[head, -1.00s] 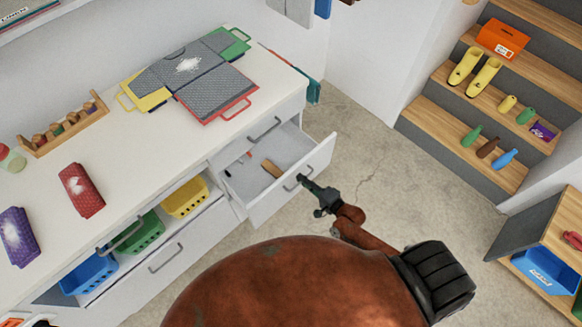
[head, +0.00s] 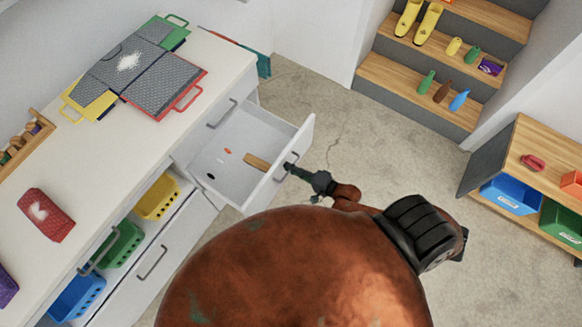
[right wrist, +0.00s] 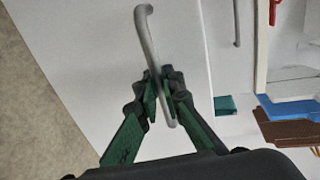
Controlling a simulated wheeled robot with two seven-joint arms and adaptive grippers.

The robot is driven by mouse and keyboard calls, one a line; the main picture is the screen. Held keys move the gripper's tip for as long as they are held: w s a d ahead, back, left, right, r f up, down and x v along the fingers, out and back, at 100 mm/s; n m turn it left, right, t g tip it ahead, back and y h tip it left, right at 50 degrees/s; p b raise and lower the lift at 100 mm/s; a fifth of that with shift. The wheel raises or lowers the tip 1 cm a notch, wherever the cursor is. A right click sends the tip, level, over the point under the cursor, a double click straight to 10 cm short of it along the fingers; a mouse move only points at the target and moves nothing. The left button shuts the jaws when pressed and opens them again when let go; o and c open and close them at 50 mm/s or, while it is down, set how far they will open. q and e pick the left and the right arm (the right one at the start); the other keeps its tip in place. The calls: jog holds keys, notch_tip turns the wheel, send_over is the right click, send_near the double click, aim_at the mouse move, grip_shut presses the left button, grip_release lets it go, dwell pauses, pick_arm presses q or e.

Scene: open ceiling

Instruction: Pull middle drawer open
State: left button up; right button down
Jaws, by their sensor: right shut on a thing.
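The white drawer (head: 270,119) stands pulled out of the white cabinet in the head view, below a closed front with its own grey handle (head: 222,114). A wooden-handled tool (head: 256,161) and a few small items lie inside it. My right gripper (head: 293,169) is at the open drawer's outer front. In the right wrist view, my right gripper (right wrist: 160,98) is shut on the grey bar handle (right wrist: 148,37), which passes between its green and black fingers. My left gripper is not in view.
The countertop (head: 120,165) holds grey mats and a red item (head: 46,214). Yellow (head: 157,196), green and blue baskets stand in an open cabinet section. Wooden steps (head: 420,88) and a shelf (head: 545,150) are at right. Bare floor (head: 370,150) lies beyond the drawer.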

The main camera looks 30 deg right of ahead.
jog(key=c, duration=2.3)
grip_release()
jog(key=shift+c, duration=0.2)
jog(key=v, duration=1.2)
jog(key=s+d+f+n+g+h, duration=0.2)
jog(key=s+d+f+n, duration=0.1)
jog(key=f, duration=0.6)
jog(key=s+d+f+n+g+h, duration=0.2)
jog(key=d+f, duration=0.1)
jog(key=f, duration=0.6)
jog(key=s+d+f+n+g+h, duration=0.1)
jog(key=s+d+f+n, duration=0.25)
jog(key=f, duration=0.55)
jog(key=s+a+f+n+g, duration=0.2)
jog(key=s+f, duration=0.3)
jog(key=s, duration=0.3)
jog(key=s+a+f+n+g+h, duration=0.1)
jog(key=s+a+f+n+g, duration=0.1)
jog(key=s+f, duration=0.3)
jog(key=s+a+f+n+g, duration=0.2)
jog(key=s+a+f+g, duration=0.1)
jog(key=s, duration=0.8)
notch_tip(320, 180, down, 3)
jog(key=shift+s+a+r+g+h, duration=0.25)
jog(key=shift+s+g+h, duration=0.15)
jog(key=shift+g, duration=0.4)
